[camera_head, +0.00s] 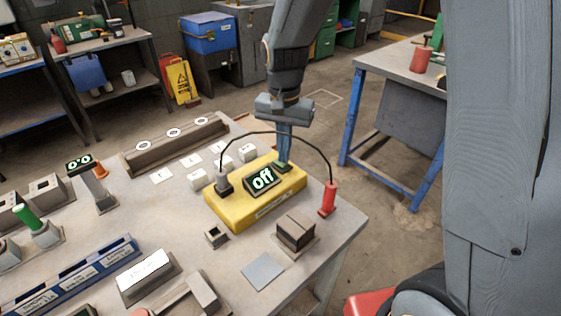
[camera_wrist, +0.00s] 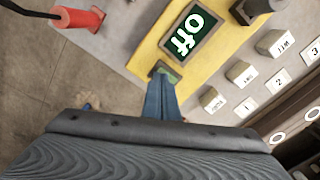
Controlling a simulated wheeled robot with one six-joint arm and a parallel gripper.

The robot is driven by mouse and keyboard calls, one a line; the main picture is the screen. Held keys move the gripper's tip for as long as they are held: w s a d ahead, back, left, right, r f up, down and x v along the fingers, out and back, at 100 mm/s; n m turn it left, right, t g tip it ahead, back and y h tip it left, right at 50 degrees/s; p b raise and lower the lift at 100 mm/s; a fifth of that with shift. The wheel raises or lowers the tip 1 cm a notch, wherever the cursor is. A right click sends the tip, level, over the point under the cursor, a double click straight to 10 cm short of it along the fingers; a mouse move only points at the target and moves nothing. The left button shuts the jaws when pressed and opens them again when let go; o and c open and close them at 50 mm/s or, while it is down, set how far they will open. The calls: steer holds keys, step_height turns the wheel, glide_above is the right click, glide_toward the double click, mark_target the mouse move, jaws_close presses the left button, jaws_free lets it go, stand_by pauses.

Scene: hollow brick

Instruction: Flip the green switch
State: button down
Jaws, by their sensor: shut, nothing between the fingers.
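The green switch (camera_head: 283,167) sits at the back right part of a yellow box (camera_head: 235,213) on the table. In the wrist view the switch (camera_wrist: 167,71) shows just beyond my fingertips. My gripper (camera_head: 284,160) is shut, points down, and its blue fingertips are at the switch. It shows in the wrist view too (camera_wrist: 163,84). The fingertips look close to or touching the switch; I cannot tell which. The display (camera_head: 262,179) on the box reads "off", as it does in the wrist view (camera_wrist: 187,33). The fingers partly hide the switch.
A black cable (camera_head: 272,132) arches over the box from a grey plug (camera_head: 222,182) to a red plug (camera_head: 328,198). Small white labelled blocks (camera_head: 198,178) stand left of the box. A brown block (camera_head: 295,232) stands in front.

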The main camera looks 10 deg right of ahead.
steer(key=shift+f+b, duration=0.3)
steer(key=shift+f, duration=0.45)
stand_by(0.3)
steer(key=shift+r, duration=0.15)
step_height(320, 180, up, 7)
steer(key=p, duration=0.6)
stand_by(0.6)
